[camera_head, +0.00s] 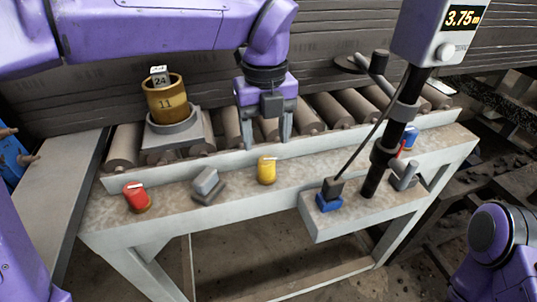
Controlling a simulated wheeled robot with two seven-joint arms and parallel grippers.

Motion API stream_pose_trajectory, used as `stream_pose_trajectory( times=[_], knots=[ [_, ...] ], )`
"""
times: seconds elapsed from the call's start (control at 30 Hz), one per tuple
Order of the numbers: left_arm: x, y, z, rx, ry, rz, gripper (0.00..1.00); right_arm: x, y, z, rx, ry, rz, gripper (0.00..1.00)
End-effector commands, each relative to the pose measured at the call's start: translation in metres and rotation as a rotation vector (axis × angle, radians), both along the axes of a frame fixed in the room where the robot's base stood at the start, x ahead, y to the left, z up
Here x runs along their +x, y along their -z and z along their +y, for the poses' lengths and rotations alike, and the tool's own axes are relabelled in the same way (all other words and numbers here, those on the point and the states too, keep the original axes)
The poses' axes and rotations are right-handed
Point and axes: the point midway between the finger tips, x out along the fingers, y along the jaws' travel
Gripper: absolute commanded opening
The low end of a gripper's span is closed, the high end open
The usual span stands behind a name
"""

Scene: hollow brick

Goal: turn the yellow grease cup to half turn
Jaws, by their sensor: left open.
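The yellow grease cup (267,172) stands upright on the front ledge of the bench, near its middle. A small pale mark shows on its top; its exact angle is too small to read. My left gripper (266,142) points down just above and behind the cup in the picture. Its two fingers are spread apart with nothing seen between them, and I cannot see them touching the cup. My right gripper is out of view; only a part of my right arm shows at the lower right.
A red cup (137,198) and a grey block (207,182) stand left on the ledge. A blue cup (410,138) is at the right. A gauge stand (388,135) with a 3.75 display rises right of the yellow cup. Rollers (230,128) and a brown pot (166,102) lie behind.

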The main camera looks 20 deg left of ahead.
Motion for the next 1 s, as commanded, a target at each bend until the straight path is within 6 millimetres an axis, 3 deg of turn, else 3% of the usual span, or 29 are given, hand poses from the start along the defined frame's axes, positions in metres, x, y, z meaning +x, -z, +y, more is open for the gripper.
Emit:
stream_pose_trajectory(
  times=[0.1, 0.3, 0.67, 0.83, 1.0],
  knots=[
    [-0.001, 0.03, 0.0, 0.004, 0.001, 0.005, 0.63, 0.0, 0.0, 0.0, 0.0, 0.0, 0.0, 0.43],
    [0.0, 0.063, 0.0, 0.003, 0.002, 0.002, 0.63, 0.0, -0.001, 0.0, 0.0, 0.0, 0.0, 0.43],
    [0.001, 0.072, -0.001, 0.002, 0.002, 0.0, 0.63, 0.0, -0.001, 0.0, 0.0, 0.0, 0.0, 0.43],
    [0.001, 0.072, -0.001, 0.002, 0.002, 0.0, 0.08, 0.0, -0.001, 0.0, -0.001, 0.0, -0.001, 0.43],
    [0.001, 0.072, -0.001, 0.001, 0.005, 0.0, 0.08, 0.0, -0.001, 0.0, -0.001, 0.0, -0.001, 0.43]
  ],
)
